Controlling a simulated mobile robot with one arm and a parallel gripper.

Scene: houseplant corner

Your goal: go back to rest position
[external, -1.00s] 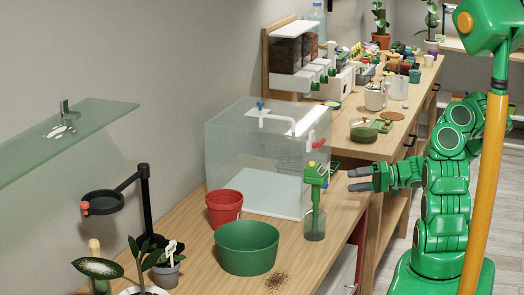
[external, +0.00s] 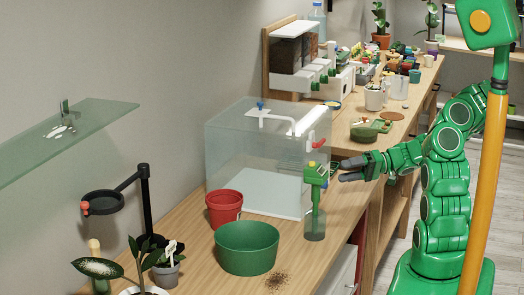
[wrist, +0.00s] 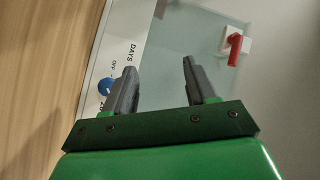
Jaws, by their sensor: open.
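My gripper (external: 350,170) is green with grey fingers. In the external view it is raised beside the table edge, just right of a green-topped device standing in a clear cup (external: 315,198). In the wrist view my gripper (wrist: 158,85) shows its two fingers apart, with nothing between them. Beyond the fingers are a white panel with lettering and a blue knob (wrist: 105,86), and a red handle (wrist: 235,50) on a pale, clear surface.
A clear tank (external: 245,150) stands on the wooden table behind the device. A red pot (external: 224,206) and a green bowl (external: 246,250) stand in front, with spilled soil (external: 277,281) nearby. A second bench (external: 350,130) holds pots and dispensers. Floor on the right is open.

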